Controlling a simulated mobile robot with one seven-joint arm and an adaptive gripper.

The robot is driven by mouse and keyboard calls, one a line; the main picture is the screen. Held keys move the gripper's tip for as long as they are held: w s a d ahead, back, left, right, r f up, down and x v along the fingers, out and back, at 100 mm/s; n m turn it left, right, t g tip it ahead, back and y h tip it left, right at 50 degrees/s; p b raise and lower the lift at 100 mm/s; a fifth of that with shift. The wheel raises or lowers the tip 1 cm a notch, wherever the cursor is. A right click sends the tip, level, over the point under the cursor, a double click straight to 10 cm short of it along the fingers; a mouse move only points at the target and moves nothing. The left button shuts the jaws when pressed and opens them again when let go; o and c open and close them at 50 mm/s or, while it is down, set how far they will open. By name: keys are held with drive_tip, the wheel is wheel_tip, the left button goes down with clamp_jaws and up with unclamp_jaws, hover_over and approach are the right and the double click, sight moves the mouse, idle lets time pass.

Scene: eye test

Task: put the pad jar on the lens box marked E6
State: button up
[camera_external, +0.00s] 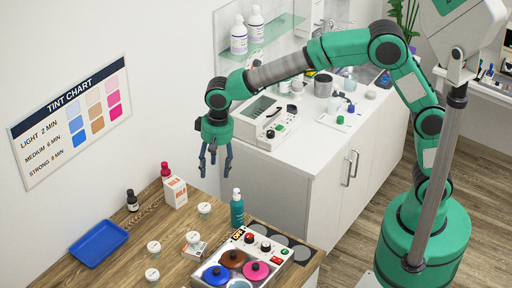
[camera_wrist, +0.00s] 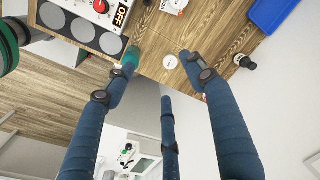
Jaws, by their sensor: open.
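My gripper (camera_external: 214,168) is open and empty, its fingers pointing down above the far end of the wooden counter. Its blue fingers (camera_wrist: 160,78) are spread in the wrist view. Several small white lidded jars stand on the counter: one jar (camera_external: 204,209) nearest below the gripper, one (camera_external: 154,246) and one (camera_external: 152,274) nearer the front. Another jar (camera_external: 193,237) appears to rest on a low white-and-orange box (camera_external: 192,249). A taller white-and-orange box (camera_external: 176,194) stands farther back. One jar (camera_wrist: 170,62) shows between the fingers. I cannot read the jar or box labels, so E6 is unconfirmed.
A teal bottle (camera_external: 237,208) stands right of the jars, beside the tint warmer (camera_external: 215,273). A blue tray (camera_external: 98,242), a dark bottle (camera_external: 132,201) and a red-capped bottle (camera_external: 165,170) stand along the wall side. A white cabinet (camera_external: 310,185) adjoins the counter.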

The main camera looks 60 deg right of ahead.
drive_tip(key=s+d+r+n+t, duration=0.1)
drive_tip(key=s+d+r, duration=0.6)
drive_tip(key=d, duration=0.4)
drive_tip(key=s+d+r+n+t, duration=0.1)
drive_tip(key=s+d+r, duration=0.55)
drive_tip(key=d, duration=0.55)
drive_tip(key=s+d+t, duration=0.1)
drive_tip(key=s+d, duration=0.5)
drive_tip(key=s, duration=0.4)
drive_tip(key=s+d+n+t, duration=0.1)
drive_tip(key=s+d, duration=0.6)
drive_tip(key=s, duration=0.2)
drive_tip(key=shift+s+d+f+n+t+h, duration=0.15)
drive_tip(key=shift+s+f+n+t+h, duration=0.2)
drive_tip(key=shift+f, duration=0.1)
drive_tip(key=shift+f+b, duration=0.75)
